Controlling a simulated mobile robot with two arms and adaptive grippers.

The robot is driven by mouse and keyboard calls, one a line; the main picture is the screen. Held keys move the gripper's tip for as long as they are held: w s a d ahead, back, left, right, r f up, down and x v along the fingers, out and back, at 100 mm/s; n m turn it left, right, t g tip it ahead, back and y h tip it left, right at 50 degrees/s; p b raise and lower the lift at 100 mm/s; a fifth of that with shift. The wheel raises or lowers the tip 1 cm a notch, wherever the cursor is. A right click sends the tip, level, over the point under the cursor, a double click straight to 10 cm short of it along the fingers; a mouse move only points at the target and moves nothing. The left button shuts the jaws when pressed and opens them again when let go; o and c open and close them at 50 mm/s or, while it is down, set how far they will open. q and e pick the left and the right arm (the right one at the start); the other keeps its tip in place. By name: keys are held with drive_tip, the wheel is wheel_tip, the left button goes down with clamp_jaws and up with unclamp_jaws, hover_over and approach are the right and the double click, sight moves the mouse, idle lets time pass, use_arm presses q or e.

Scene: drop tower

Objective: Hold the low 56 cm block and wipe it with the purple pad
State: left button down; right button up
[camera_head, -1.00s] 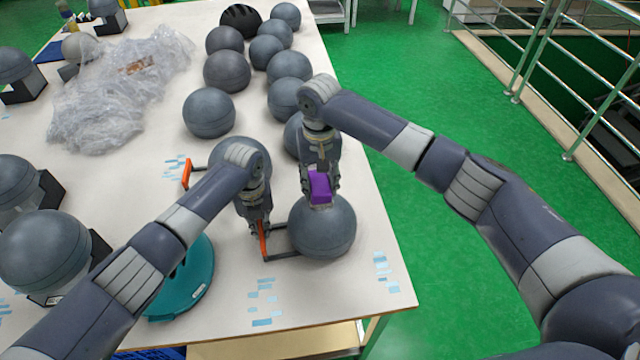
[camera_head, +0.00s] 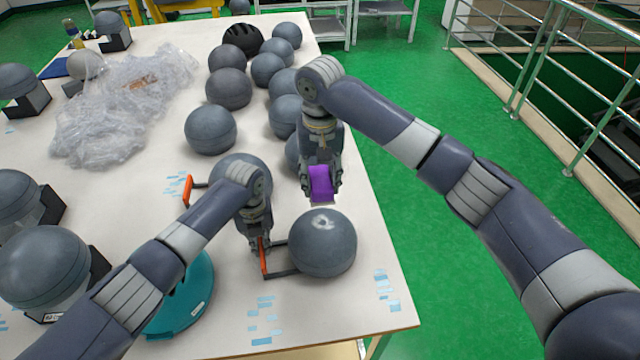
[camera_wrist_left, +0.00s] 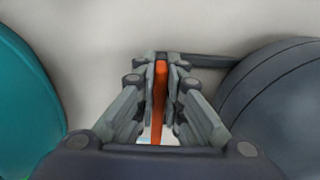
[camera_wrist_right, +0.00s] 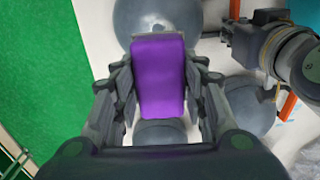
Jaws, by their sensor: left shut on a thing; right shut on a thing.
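The block is a dark grey sphere (camera_head: 322,243) with an orange handle (camera_head: 264,258) on its left side, on the table near its right front corner. A small pale patch shows on its top. My left gripper (camera_head: 262,245) is shut on the orange handle, which also shows between its fingers in the left wrist view (camera_wrist_left: 160,95). My right gripper (camera_head: 322,190) is shut on the purple pad (camera_head: 320,183) and holds it above and behind the sphere, apart from it. The pad fills the middle of the right wrist view (camera_wrist_right: 159,78).
Another grey sphere with an orange handle (camera_head: 187,190) stands behind my left arm. Several grey spheres (camera_head: 210,130) stand farther back. A teal round object (camera_head: 188,300) lies left of my left gripper. Crumpled clear plastic (camera_head: 110,110) covers the back left. The table's right edge is close.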

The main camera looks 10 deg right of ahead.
idle(0.6)
drive_tip(key=shift+f, duration=2.6)
drive_tip(key=shift+f, duration=0.95)
drive_tip(key=shift+s+r, duration=0.15)
drive_tip(key=shift+s, duration=0.95)
drive_tip(key=shift+s+d+f, duration=0.1)
drive_tip(key=shift+s, duration=1)
drive_tip(key=shift+s+d+f, duration=0.1)
drive_tip(key=shift+s, duration=1)
drive_tip(key=shift+w+a+r, duration=0.1)
drive_tip(key=shift+w, duration=1.05)
drive_tip(key=shift+w+a, duration=0.1)
drive_tip(key=shift+w, duration=1.05)
use_arm(q)
drive_tip(key=shift+r, duration=0.1)
use_arm(e)
drive_tip(key=shift+w+f, duration=0.2)
drive_tip(key=shift+w, duration=0.75)
